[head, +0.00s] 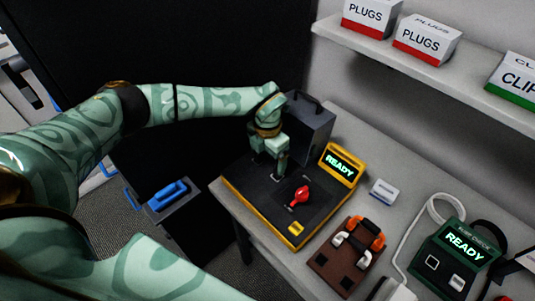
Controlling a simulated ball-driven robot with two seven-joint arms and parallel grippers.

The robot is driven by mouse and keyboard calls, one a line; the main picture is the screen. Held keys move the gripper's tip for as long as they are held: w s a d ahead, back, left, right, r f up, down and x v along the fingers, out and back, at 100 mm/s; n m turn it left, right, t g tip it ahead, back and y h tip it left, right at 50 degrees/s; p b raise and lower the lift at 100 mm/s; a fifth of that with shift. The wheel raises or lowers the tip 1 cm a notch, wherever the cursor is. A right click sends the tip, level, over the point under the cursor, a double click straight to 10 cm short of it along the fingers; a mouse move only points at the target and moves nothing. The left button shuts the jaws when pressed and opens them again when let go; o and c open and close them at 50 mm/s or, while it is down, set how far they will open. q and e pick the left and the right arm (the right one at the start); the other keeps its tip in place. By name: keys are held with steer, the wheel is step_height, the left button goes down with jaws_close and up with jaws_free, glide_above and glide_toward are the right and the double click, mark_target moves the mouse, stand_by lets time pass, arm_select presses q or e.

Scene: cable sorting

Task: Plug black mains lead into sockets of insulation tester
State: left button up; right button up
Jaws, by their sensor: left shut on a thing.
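The insulation tester (235,183) is a black panel with a yellow rim on the bench, with a lit yellow display reading READY (341,165) at its back right. A red knob (299,196) and a yellow button (296,229) sit on the panel. My left gripper (274,170) points down over the panel's back left part, left of the display, and is shut. The black mains lead's plug end is hidden by the fingers and dark panel, so I cannot tell whether it sits in the sockets. My right gripper is out of view.
A grey case (312,128) stands close behind the gripper. A shelf (400,65) holds boxes above.

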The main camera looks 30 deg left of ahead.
arm_select(q)
steer(key=shift+s+f, duration=0.1)
steer(key=shift+f, duration=0.1)
stand_by(0.6)
steer(key=o, duration=0.8)
step_height(320, 180, up, 2)
steer(key=shift+p, duration=1)
step_height(320, 180, up, 6)
steer(key=p, duration=0.5)
steer(key=shift+r, duration=0.1)
